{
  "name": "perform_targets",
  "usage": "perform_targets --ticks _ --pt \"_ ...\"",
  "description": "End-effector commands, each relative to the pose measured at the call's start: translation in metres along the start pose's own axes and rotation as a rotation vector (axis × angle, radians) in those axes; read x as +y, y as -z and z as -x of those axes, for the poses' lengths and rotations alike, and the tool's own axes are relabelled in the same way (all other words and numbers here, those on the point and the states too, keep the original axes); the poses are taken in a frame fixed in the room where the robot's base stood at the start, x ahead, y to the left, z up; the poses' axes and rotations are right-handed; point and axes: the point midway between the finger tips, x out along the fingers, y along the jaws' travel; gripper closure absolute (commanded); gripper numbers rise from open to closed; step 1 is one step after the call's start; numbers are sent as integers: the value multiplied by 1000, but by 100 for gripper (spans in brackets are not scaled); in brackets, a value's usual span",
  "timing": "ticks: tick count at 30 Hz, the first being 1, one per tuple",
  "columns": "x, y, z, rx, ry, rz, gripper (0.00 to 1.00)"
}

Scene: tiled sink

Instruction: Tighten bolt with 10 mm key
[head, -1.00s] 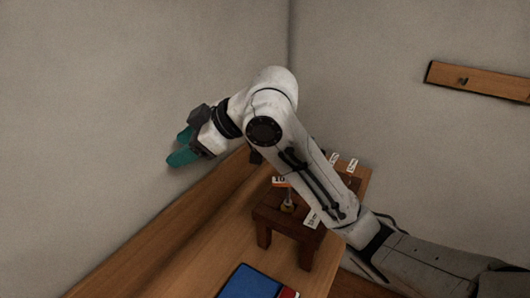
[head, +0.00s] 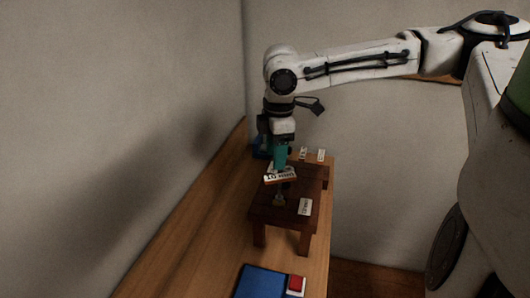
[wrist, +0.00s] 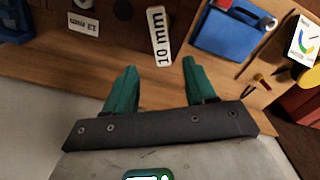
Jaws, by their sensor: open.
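A white tag marked 10 mm (head: 280,174) stands tilted over the dark wooden stand (head: 262,216); it also shows in the wrist view (wrist: 159,37), ahead of the fingers. Below it, a small brassy upright piece (head: 279,200) is on the stand; I cannot tell whether it is the key or the bolt. My gripper (head: 280,158) points down just above the 10 mm tag. Its teal fingers are apart and empty in the wrist view (wrist: 158,85). Contact with the tag cannot be told. A 13 mm tag (head: 305,207) is at the stand's right edge, also in the wrist view (wrist: 83,22).
A blue pad (head: 258,283) with a red-topped block (head: 296,285) lies at the bench's near end. Two white tags (head: 312,154) and a blue object (head: 260,147) are farther back. Walls rise behind the wooden bench (head: 205,232). Bench between stand and pad is clear.

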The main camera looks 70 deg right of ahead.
Motion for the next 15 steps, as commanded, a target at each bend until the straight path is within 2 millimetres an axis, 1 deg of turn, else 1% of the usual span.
perform_targets --ticks 1,3,8,15 --pt "-1 -11 0 -16 7 -19 45" --pt "-2 -18 -1 -25 14 -30 45" --pt "-2 -19 -6 -26 16 -33 45" --pt "-2 -19 -25 -26 15 -31 45"
